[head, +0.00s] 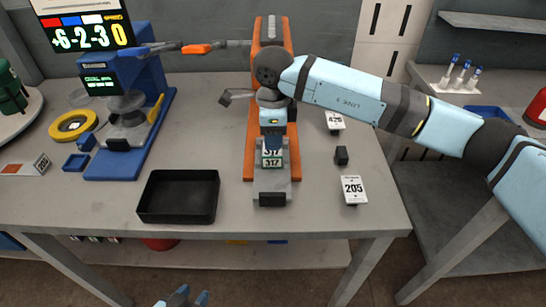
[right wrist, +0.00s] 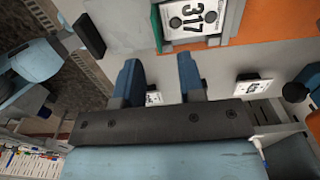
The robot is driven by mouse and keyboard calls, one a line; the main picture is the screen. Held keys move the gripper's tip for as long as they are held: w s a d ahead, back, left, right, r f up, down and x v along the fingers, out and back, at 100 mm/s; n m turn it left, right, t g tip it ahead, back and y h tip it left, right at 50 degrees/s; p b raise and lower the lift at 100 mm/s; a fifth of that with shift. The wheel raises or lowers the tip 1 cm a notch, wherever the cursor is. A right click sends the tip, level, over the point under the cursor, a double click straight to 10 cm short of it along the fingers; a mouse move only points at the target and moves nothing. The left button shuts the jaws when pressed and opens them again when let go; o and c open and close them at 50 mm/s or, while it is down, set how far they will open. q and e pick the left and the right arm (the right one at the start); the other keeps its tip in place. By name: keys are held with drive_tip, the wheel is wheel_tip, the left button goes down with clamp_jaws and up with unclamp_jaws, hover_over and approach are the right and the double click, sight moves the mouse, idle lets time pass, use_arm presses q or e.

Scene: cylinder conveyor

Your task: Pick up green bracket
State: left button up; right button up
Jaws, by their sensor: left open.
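A small piece with green edges and a white 317 label (head: 272,162) sits on the grey slide of the orange conveyor fixture; it may be the green bracket, but its shape is partly hidden by my right gripper. The 317 label also shows at the top of the right wrist view (right wrist: 192,18). My right gripper (head: 273,143) is over the fixture, just behind the label in the head view. Its two blue fingers (right wrist: 160,72) are apart with nothing between them. My left gripper (head: 182,298) is open and empty at the bottom edge, in front of the table.
A black tray (head: 178,214) stands left of the orange fixture (head: 250,165). A blue press-like station (head: 130,165) is farther left, near a yellow ring (head: 73,124). Cards marked 205 (head: 352,190) and a small black block (head: 341,155) lie to the right.

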sight(272, 157)
drive_tip(key=shift+s+a+f, duration=0.1)
drive_tip(key=shift+f, duration=1.65)
drive_tip(key=shift+s+a+f, duration=0.1)
drive_tip(key=shift+f, duration=1.6)
clamp_jaws()
